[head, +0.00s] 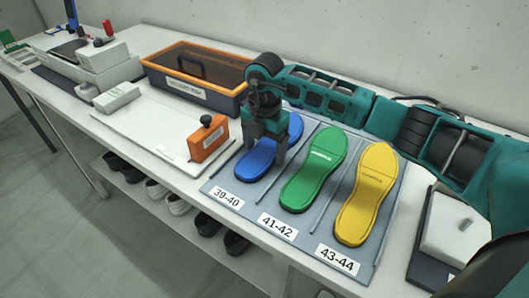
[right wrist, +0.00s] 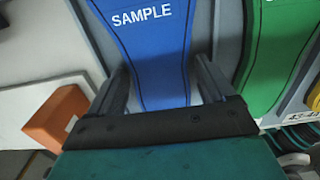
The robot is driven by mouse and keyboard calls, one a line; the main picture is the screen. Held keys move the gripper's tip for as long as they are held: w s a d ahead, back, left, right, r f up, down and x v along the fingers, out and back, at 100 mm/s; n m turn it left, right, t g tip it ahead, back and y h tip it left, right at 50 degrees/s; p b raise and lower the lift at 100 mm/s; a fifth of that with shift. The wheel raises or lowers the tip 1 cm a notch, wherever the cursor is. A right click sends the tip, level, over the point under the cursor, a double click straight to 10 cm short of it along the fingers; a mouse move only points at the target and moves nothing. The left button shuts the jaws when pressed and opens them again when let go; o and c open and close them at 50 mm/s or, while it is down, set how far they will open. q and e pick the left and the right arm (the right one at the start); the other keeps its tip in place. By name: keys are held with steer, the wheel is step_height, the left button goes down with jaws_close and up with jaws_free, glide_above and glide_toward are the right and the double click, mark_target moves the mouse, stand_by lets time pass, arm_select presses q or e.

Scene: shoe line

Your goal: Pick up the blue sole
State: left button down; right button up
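The blue sole (head: 254,166) lies flat in the left lane of the grey tray (head: 222,188), by the label 39-40. My right gripper (head: 263,154) is over its middle, pointing down, and hides part of it. In the right wrist view the blue sole (right wrist: 158,60), printed SAMPLE, runs between the two fingers of the gripper (right wrist: 162,82). The fingers are apart, one on each side of the sole; I cannot tell whether they touch it. My left gripper is not in view.
A green sole (head: 313,170) and a yellow sole (head: 366,195) lie to the right in the tray. An orange block with a black knob (head: 208,140) stands close on the left. An orange-rimmed bin (head: 198,86) is behind. A white board (head: 150,130) has free room.

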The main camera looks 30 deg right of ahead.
mark_target(265, 151)
steer(key=c, duration=0.9)
steer(key=shift+r, duration=0.2)
step_height(265, 151, up, 20)
steer(key=shift+f+p, duration=0.15)
steer(key=shift+p, duration=0.35)
